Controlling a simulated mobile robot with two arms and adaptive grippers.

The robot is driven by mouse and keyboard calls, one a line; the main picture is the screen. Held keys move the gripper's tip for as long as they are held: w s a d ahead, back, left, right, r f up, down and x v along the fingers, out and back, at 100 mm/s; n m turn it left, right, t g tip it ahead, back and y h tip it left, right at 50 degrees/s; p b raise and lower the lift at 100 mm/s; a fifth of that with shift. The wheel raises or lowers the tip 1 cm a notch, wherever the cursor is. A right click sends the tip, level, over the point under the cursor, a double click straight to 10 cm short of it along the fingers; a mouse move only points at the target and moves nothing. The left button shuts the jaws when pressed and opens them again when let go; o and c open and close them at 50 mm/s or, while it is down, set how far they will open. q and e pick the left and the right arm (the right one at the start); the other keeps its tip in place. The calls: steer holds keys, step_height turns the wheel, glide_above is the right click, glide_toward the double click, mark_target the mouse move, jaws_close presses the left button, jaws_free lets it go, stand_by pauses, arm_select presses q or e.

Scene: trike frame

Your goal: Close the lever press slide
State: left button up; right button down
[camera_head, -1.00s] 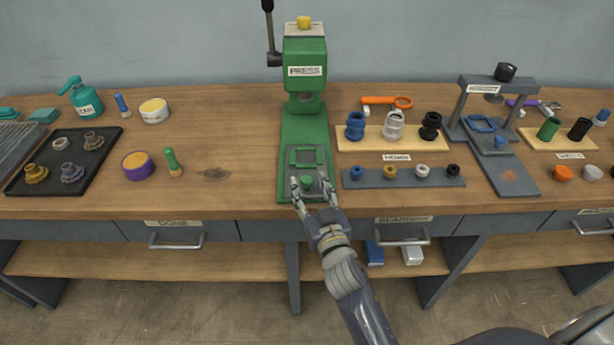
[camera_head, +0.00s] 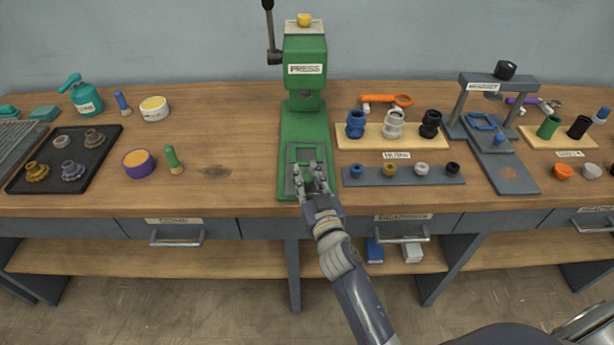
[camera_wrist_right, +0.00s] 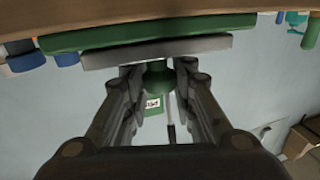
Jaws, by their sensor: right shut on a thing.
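The green lever press (camera_head: 305,75) stands at the back middle of the bench, its black lever (camera_head: 271,30) upright at its left. Its grey slide plate (camera_head: 291,184) lies at the front end of the green base, well in front of the press head. My right gripper (camera_head: 311,175) is over the slide, with its fingers closed around the slide's green knob (camera_wrist_right: 158,76), which shows between the fingers in the right wrist view. In the head view the fingers hide the knob. The slide's grey plate (camera_wrist_right: 200,48) also shows in the wrist view. My left gripper is not in view.
A rack of small rings (camera_head: 405,175) and a board with bushings (camera_head: 380,140) lie right of the press. A green-handled tool (camera_head: 173,160) and a purple tin (camera_head: 138,163) stand to the left. The bench between tool and press is clear.

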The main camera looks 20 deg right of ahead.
mark_target(307, 167)
steer(key=shift+w+d, duration=0.3)
steer(key=shift+w, duration=0.65)
steer(key=shift+w+d, duration=0.25)
steer(key=shift+w, duration=0.65)
steer(key=c, duration=1.3)
jaws_free()
steer(key=shift+s, duration=0.2)
steer(key=s, duration=1.1)
steer(key=shift+s, duration=0.4)
steer(key=shift+a, duration=0.1)
